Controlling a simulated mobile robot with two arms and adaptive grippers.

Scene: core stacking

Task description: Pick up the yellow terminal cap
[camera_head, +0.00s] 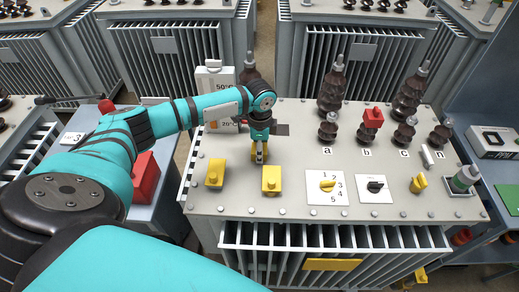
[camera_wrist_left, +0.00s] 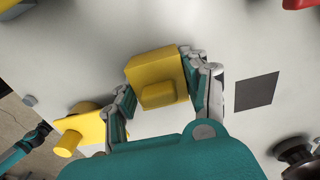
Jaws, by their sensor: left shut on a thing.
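My left gripper (camera_head: 259,155) reaches down over the grey transformer lid. In the left wrist view its two fingers (camera_wrist_left: 165,95) are closed on the sides of a yellow terminal cap (camera_wrist_left: 157,75), a block with a smaller raised part. In the head view this cap is mostly hidden by the fingers, and I cannot tell whether it touches the lid. Two other yellow caps stand on the lid in front of the gripper, one at left (camera_head: 215,173) and one nearer the middle (camera_head: 271,179).
The lid (camera_head: 300,226) carries dark bushings marked a (camera_head: 327,132), b, c and n. A red cap (camera_head: 373,117) sits on b. A numbered yellow selector (camera_head: 327,186) and a black switch (camera_head: 375,187) are at the front. A thermometer box (camera_head: 214,82) stands behind my arm.

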